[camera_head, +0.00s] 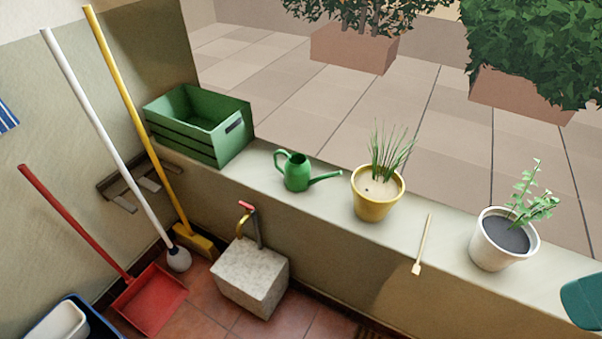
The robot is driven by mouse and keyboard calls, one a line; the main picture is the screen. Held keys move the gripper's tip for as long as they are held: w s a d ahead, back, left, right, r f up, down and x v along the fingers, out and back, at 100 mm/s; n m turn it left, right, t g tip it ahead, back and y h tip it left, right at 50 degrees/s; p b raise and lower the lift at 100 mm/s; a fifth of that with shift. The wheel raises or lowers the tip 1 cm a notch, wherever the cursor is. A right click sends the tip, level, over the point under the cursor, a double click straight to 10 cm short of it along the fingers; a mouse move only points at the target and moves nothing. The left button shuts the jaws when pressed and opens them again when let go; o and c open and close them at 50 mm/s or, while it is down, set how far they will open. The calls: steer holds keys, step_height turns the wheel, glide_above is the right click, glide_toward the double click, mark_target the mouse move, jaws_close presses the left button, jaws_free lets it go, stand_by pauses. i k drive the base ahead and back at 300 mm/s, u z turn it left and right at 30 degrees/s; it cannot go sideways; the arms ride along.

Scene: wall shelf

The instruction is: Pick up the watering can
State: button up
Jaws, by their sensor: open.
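The green watering can (296,172) stands upright on the low wall's ledge, between the green crate and the yellow pot. Its handle is on the left and its spout points right. Nothing touches it in this view. My gripper is not in view, so its place relative to the can does not show.
A green crate (187,146) stands left of the can on the ledge (330,190). Right of it are a yellow pot (375,205), a small wooden tool (422,246) and a white pot (490,259). A stone block (262,272) with a tap stands below. A teal shape (583,302) is cut off at right.

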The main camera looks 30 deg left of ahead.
mark_target(296, 172)
steer(key=u, duration=0.5)
steer(key=k, duration=0.6)
steer(key=u, duration=1.3)
steer(key=i, duration=0.6)
steer(key=u, duration=0.5)
steer(key=i, duration=0.7)
steer(key=z, duration=0.85)
steer(key=i, duration=0.65)
steer(key=z, duration=0.7)
